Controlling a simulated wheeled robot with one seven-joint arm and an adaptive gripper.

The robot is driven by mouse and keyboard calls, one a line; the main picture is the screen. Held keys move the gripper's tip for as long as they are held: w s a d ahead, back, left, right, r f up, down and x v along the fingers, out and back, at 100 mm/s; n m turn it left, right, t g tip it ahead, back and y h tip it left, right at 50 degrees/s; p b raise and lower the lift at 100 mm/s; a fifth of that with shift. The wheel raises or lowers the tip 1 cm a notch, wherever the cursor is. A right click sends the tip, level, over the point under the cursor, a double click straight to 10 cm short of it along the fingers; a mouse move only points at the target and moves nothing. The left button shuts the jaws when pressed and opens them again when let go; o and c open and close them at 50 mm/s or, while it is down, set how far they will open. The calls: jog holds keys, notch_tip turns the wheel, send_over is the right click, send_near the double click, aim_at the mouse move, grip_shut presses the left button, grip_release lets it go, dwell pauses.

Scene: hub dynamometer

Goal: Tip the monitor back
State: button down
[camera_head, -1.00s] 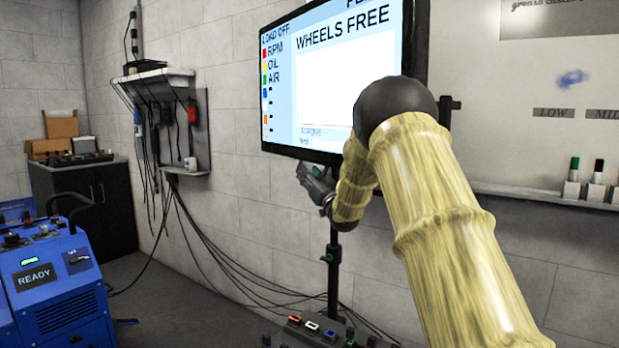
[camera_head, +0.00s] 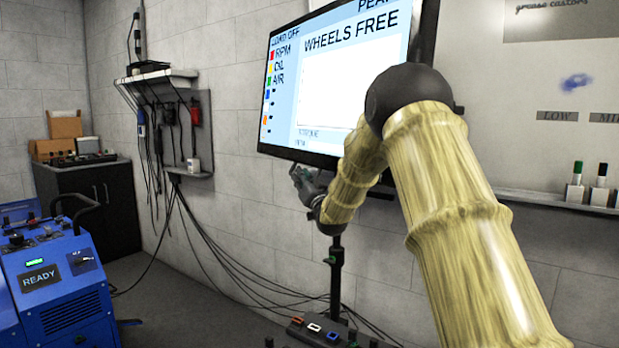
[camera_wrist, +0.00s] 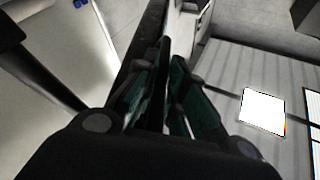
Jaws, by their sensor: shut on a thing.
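The monitor (camera_head: 330,85) is on a dark stand (camera_head: 335,275) in the head view. Its lit screen reads "WHEELS FREE", and its top leans back. My gripper (camera_head: 304,176) is at the monitor's lower edge, and my arm hides the right part of the screen. In the wrist view my gripper (camera_wrist: 163,100) is shut on the dark edge of the monitor (camera_wrist: 152,45), which runs between its green-padded fingers. The monitor's back and tilt joint are hidden in the head view.
A blue machine (camera_head: 60,285) marked "READY" stands at the left. A wall shelf (camera_head: 160,75) with hanging cables is behind. A whiteboard ledge (camera_head: 560,200) with bottles is at the right. A control panel (camera_head: 325,332) sits low near the stand.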

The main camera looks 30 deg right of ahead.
jog(key=shift+a+f, duration=0.1)
jog(key=c, duration=1.5)
grip_release()
jog(key=shift+a, duration=0.25)
jog(key=shift+d, duration=0.1)
jog(key=shift+d, duration=0.1)
jog(key=v, duration=1.2)
